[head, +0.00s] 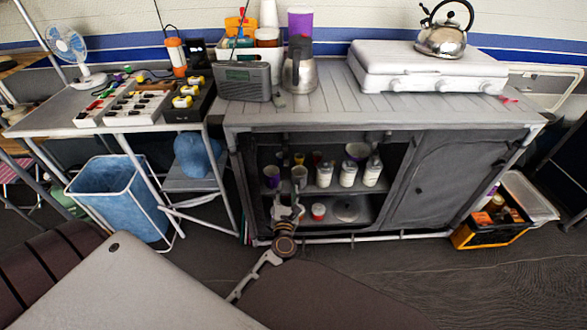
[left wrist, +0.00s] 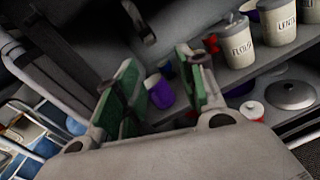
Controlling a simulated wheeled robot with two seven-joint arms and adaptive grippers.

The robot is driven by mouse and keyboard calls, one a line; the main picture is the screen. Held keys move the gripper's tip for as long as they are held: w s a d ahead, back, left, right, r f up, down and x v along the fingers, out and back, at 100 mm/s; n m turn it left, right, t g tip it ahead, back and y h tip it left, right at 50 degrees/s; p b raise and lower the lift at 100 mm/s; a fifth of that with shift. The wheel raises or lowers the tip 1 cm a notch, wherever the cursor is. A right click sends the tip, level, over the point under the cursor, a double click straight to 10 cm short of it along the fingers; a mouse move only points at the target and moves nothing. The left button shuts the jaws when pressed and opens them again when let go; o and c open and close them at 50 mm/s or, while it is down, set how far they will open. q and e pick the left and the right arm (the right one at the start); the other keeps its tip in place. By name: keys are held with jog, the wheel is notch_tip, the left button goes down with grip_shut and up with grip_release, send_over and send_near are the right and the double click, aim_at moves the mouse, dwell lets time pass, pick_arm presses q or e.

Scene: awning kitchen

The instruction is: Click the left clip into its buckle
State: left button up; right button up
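My left gripper (head: 287,213) is in front of the open shelf bay of the grey cabinet, low down. In the left wrist view its two green-padded fingers (left wrist: 157,88) stand apart, with nothing held between them; a purple mug shows behind the gap. A dark strap-like piece with a pale end (left wrist: 148,36) hangs at the top of the left wrist view, beyond the fingers and apart from them. It may be the clip or the buckle; I cannot tell which. I cannot make out a clip and buckle pair in the head view. My right gripper is not in view.
The countertop (head: 340,104) is above. A blue bin (head: 112,199) stands left and an orange crate (head: 489,228) right.

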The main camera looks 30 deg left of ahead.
aim_at(286, 165)
pick_arm(q)
jog(key=shift+w+a+r+n+g+y+b, duration=0.15)
jog(key=shift+r+n+y+b, duration=0.3)
jog(key=shift+n, duration=0.55)
jog(key=shift+w+r+n+g+y+b, duration=0.15)
jog(key=shift+r+n+y+b, duration=0.15)
jog(key=shift+r+n, duration=0.5)
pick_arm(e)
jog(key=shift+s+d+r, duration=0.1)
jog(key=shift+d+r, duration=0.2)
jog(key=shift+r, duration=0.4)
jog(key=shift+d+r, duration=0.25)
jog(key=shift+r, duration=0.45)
pick_arm(q)
jog(key=shift+f, duration=0.25)
jog(key=shift+b+x, duration=0.5)
jog(key=shift+x, duration=4.55)
jog(key=shift+b+x, duration=0.5)
jog(key=shift+x, duration=0.9)
jog(key=shift+w+a, duration=0.1)
jog(key=shift+w, duration=0.25)
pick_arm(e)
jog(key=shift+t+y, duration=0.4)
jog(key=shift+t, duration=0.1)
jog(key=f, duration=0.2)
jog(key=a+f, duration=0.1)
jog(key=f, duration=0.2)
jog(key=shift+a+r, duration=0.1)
